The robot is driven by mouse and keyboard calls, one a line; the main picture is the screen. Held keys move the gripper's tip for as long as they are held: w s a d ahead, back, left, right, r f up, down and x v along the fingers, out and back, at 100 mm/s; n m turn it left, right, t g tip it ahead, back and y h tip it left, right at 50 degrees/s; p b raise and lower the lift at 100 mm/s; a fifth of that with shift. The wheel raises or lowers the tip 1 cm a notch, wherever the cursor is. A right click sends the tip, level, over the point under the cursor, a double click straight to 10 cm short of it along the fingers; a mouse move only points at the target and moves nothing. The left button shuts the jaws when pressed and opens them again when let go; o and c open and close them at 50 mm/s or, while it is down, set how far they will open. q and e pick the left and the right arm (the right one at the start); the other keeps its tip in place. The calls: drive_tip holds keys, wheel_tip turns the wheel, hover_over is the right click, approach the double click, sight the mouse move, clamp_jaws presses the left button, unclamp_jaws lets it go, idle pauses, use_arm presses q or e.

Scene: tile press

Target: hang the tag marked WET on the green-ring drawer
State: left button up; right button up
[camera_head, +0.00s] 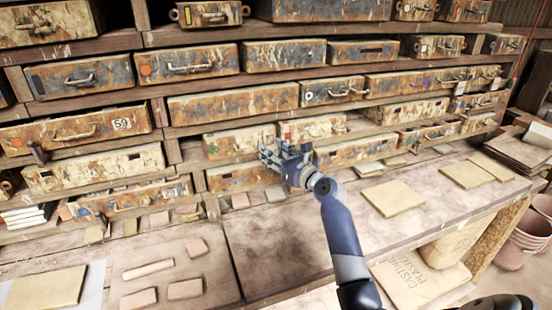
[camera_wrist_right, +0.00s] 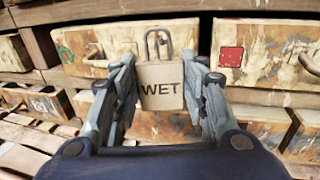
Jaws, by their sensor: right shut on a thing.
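The tag marked WET (camera_wrist_right: 161,86) is a tan plate with black letters and a grey metal loop on top. It hangs upright between the fingers of my right gripper (camera_wrist_right: 160,92), which is shut on it. The green-ring drawer (camera_wrist_right: 105,38) is behind and to the left in the right wrist view, its ring at its left end and its handle left of the tag. In the head view this drawer (camera_head: 232,143) is left of my right gripper (camera_head: 270,148), which partly covers its right end. The tag appears apart from the handle. My left gripper is not in view.
A drawer with a red square (camera_wrist_right: 267,52) adjoins on the right. Rusty drawers fill the shelves around. The bench below holds clay-coloured blocks (camera_head: 148,268) and flat yellowish tiles (camera_head: 393,198). Sacks (camera_head: 420,285) and pots (camera_head: 530,235) stand at the right.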

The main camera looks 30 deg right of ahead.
drive_tip(key=shift+w+d+f+b, duration=0.15)
drive_tip(key=shift+w+b, duration=0.3)
drive_tip(key=shift+b, duration=0.05)
drive_tip(key=shift+w+d+f, duration=0.1)
drive_tip(key=shift+w+f, duration=0.1)
drive_tip(key=shift+w, duration=0.3)
drive_tip(key=shift+f, duration=0.1)
drive_tip(key=o, duration=1)
drive_tip(key=shift+c, duration=0.2)
drive_tip(key=shift+w+f, duration=0.15)
